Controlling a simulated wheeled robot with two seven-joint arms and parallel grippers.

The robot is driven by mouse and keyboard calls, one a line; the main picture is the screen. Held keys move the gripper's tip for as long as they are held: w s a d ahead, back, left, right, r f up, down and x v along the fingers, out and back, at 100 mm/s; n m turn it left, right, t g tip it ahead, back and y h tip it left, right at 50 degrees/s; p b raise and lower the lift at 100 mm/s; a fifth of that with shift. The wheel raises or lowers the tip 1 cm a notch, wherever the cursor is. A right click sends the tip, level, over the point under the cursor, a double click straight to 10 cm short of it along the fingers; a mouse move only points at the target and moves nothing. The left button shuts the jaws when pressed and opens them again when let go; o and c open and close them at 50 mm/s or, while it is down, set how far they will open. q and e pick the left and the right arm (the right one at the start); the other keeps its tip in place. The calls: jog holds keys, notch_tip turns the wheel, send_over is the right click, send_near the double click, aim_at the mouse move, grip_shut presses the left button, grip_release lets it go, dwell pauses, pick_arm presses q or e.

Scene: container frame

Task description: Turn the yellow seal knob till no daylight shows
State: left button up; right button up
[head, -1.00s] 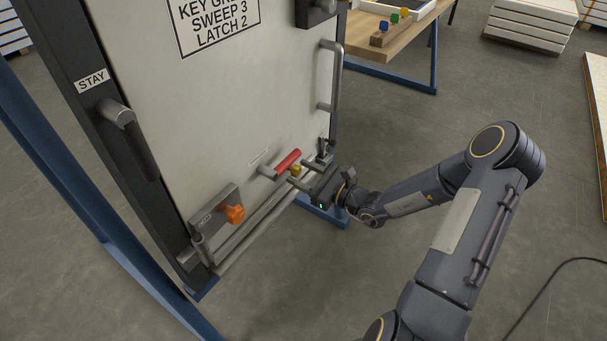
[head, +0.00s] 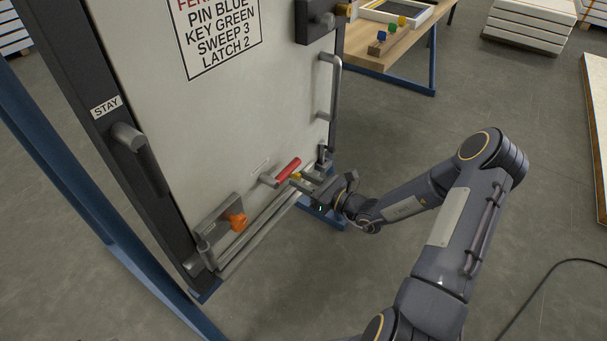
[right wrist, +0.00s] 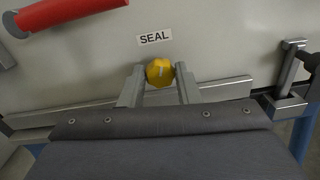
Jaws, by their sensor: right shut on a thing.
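The yellow seal knob (right wrist: 159,72) sits low on the pale door panel (head: 240,115), just under a SEAL label (right wrist: 154,38) in the right wrist view. It shows only as a small yellow spot in the head view (head: 296,175). My right gripper (right wrist: 160,76) is shut on the knob, one finger on each side. In the head view, my right gripper (head: 301,182) reaches the door's lower edge from the right. A metal seal strip (right wrist: 220,90) runs along the door's bottom behind the fingers. I cannot tell whether daylight shows there. My left gripper is not in view.
A red-handled lever (head: 288,169) is close to the left of the knob. A metal latch (right wrist: 290,75) stands close to its right. An orange knob (head: 237,219) is farther left. A wooden table (head: 385,62) stands behind.

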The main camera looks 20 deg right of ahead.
jog(key=m+p, duration=0.5)
jog(key=shift+r+m, duration=0.2)
jog(key=shift+m, duration=0.1)
jog(key=m+p, duration=0.1)
jog(key=m, duration=0.1)
jog(key=shift+f+m+p, duration=0.1)
jog(key=shift+m+p, duration=0.3)
jog(key=m+p, duration=0.1)
jog(key=m, duration=0.2)
jog(key=shift+m+p, duration=0.3)
jog(key=shift+p, duration=0.1)
jog(key=m+p, duration=0.1)
jog(key=m, duration=0.2)
jog(key=shift+f+m, duration=0.15)
jog(key=shift+m, duration=0.15)
jog(key=m+p, duration=0.1)
jog(key=m, duration=0.2)
jog(key=shift+m, duration=0.3)
jog(key=m, duration=0.3)
jog(key=shift+f+m, duration=0.15)
jog(key=shift+m, duration=0.15)
jog(key=shift+m+p, duration=0.3)
jog(key=shift+m, duration=1.4)
